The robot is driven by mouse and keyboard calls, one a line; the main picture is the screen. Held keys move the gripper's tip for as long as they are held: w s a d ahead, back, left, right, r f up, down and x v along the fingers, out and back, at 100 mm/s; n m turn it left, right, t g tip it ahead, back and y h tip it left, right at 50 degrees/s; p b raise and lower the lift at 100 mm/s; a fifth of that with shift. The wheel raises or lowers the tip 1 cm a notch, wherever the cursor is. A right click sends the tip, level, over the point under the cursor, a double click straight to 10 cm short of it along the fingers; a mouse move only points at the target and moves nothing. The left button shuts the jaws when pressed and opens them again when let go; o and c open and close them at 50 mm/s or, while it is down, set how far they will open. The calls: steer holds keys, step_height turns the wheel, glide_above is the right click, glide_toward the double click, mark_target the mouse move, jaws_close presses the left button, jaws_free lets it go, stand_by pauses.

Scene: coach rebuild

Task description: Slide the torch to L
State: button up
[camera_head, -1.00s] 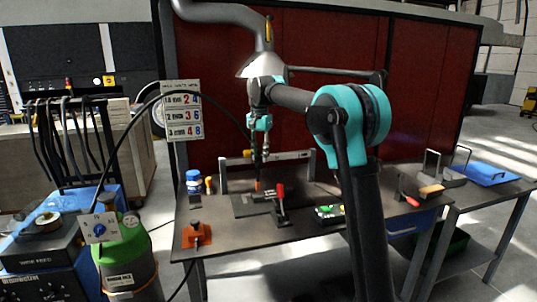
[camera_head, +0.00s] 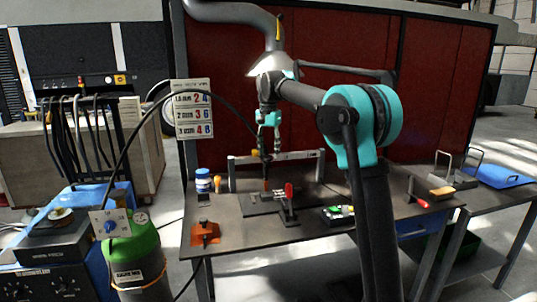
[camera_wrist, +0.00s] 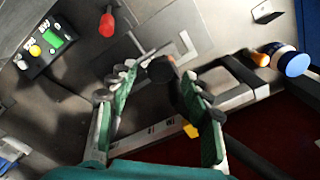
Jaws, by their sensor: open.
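The torch (camera_head: 266,169) is a dark, slim piece with an orange lower end, upright at the back of the bench, with a black cable arching to it from the left. My gripper (camera_head: 268,148) is open just above it, pointing down. In the wrist view a dark round end, likely the torch (camera_wrist: 162,69), shows between the two spread green-padded fingers of my gripper (camera_wrist: 158,80). I cannot tell whether either finger touches it. A pale L-shaped mark (camera_wrist: 182,52) shows on the grey plate (camera_head: 258,208) beyond the fingers. No letter L is readable.
A low grey rail frame (camera_head: 297,155) stands behind the torch. A red-handled clamp (camera_head: 289,192) stands at the plate's right. The bench (camera_head: 240,239) is bare at the front.

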step_height(320, 180, up, 11)
steer(key=shift+f, duration=0.15)
stand_by(0.4)
steer(key=s+d+f+n+t, duration=0.1)
steer(key=s+d+f, duration=0.3)
steer(key=d+f, duration=0.35)
steer(key=s+d+f+n+t, duration=0.1)
steer(key=s+d+f, duration=0.4)
steer(key=d+f, duration=0.25)
steer(key=s+d+f+n, duration=0.1)
steer(key=s+d+f, duration=0.2)
steer(key=s+f, duration=0.5)
steer(key=s+d+f+n+t, duration=0.1)
steer(key=s+d+f, duration=0.3)
steer(key=s+f, duration=0.4)
steer(key=s+d+f+n+t, duration=0.1)
steer(key=s+d+f, duration=0.2)
steer(key=s+f, duration=0.5)
steer(key=s, duration=0.2)
steer(key=shift+s+d, duration=0.35)
steer(key=shift+d, duration=0.05)
